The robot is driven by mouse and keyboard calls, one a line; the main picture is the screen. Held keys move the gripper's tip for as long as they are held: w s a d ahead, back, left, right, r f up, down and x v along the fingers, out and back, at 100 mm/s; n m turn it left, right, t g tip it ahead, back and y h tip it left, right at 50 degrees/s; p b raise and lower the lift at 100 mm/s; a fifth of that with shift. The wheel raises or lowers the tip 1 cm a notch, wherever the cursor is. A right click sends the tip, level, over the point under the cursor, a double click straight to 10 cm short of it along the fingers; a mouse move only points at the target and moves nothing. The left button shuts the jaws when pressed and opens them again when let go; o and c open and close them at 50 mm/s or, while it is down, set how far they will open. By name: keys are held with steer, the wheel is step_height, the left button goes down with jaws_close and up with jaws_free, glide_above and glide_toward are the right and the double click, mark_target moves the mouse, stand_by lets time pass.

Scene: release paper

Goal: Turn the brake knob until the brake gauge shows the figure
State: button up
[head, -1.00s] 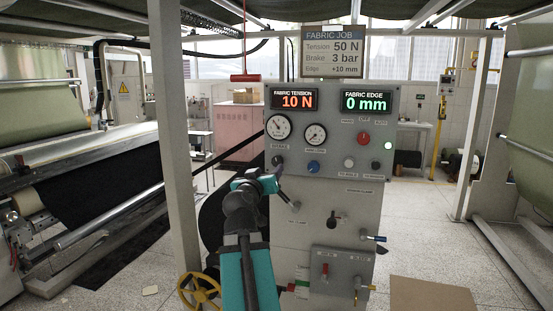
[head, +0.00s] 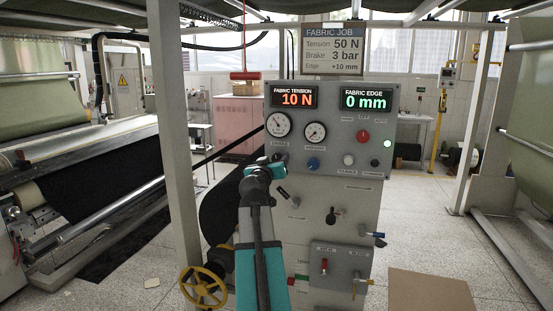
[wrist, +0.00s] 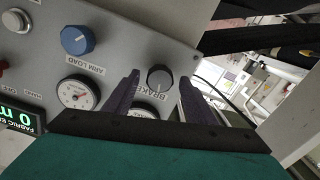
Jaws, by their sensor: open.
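The brake knob (wrist: 160,78), round and dark with a grey face, shows in the wrist view beside the "BRAKE" label. My gripper (wrist: 159,84) is open, with its dark fingers on either side of the knob in the picture; I cannot tell whether they touch it. In the head view my gripper (head: 277,163) is at the panel's lower left and partly covers the knob. The brake gauge (head: 278,124) is the left dial above it; its reading is too small to tell. In the wrist view my gripper hides most of this dial. The job sign (head: 333,50) reads Brake 3 bar.
The blue arm load knob (head: 313,164) and second gauge (head: 315,134) are close to the right. The panel (head: 345,205) also has a red knob (head: 363,136) and several levers. A grey post (head: 178,130) and yellow handwheel (head: 203,287) stand left of my arm.

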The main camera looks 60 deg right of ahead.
steer(key=shift+w+d, duration=0.2)
steer(key=shift+d, duration=0.45)
steer(key=shift+c, duration=0.4)
steer(key=c, duration=1)
steer(key=shift+o, duration=0.2)
